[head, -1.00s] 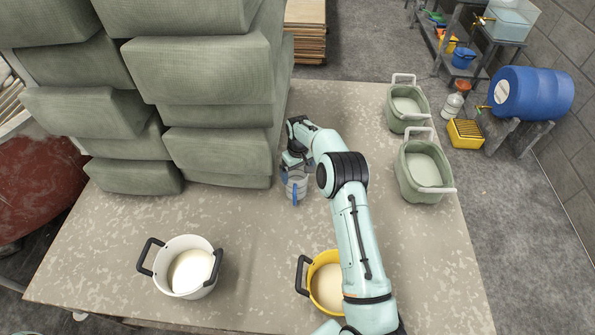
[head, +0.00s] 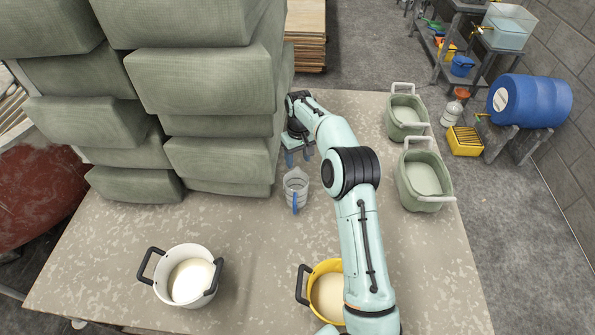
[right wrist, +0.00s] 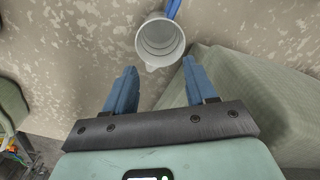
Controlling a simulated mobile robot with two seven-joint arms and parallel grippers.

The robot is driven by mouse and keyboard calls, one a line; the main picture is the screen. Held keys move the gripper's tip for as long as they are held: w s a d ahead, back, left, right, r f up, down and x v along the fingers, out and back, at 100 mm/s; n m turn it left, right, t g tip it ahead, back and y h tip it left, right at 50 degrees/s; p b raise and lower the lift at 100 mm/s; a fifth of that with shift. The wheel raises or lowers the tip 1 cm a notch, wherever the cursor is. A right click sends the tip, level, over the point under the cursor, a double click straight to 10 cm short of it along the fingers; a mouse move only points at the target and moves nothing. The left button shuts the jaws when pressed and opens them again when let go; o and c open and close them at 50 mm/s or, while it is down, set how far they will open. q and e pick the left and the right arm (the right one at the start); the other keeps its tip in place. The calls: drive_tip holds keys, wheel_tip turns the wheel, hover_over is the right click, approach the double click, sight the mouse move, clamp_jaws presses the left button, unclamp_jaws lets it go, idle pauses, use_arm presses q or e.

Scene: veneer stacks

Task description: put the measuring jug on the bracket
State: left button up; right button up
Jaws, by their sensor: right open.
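The measuring jug (head: 296,184), clear grey with a blue handle, stands upright on the speckled table beside the green stacks. In the right wrist view the jug (right wrist: 160,43) shows its open mouth just beyond the fingertips, with the blue handle on its far side. My right gripper (head: 298,157) is open and empty, behind the jug and apart from it. Its two blue fingers (right wrist: 159,74) are spread in the right wrist view. I cannot make out a bracket in either view. My left gripper is not in view.
Tall green wrapped stacks (head: 205,85) rise close left of the right gripper. A white pot (head: 163,278) and a yellow pot (head: 308,287) stand at the table's front. Two green tubs (head: 409,190) stand at the right edge. The table's middle left of my arm is clear.

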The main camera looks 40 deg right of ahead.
sight(294, 200)
drive_tip(key=s+a+f+m+b, duration=0.1)
drive_tip(key=m, duration=0.1)
drive_tip(key=s+a+f+m+b, duration=0.1)
drive_tip(key=s+a+f+m, duration=0.1)
drive_tip(key=m, duration=0.1)
drive_tip(key=s+a+f+m+b, duration=0.1)
drive_tip(key=s+m, duration=0.1)
drive_tip(key=shift+a+f+m, duration=0.3)
drive_tip(key=shift+f+m, duration=0.05)
drive_tip(key=shift+m, duration=0.05)
drive_tip(key=shift+c, duration=0.2)
drive_tip(key=shift+s+a+f+m, duration=0.1)
drive_tip(key=shift+a+f+m, duration=0.1)
drive_tip(key=shift+m, duration=0.2)
drive_tip(key=shift+a+f, duration=0.1)
drive_tip(key=shift+f, duration=0.2)
wheel_tip(294, 200, down, 7)
drive_tip(key=shift+f, duration=0.15)
drive_tip(key=shift+a+f, duration=0.1)
drive_tip(key=shift+f, duration=2.6)
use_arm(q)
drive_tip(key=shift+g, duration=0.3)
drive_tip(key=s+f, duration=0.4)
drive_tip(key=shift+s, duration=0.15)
use_arm(e)
clamp_jaws()
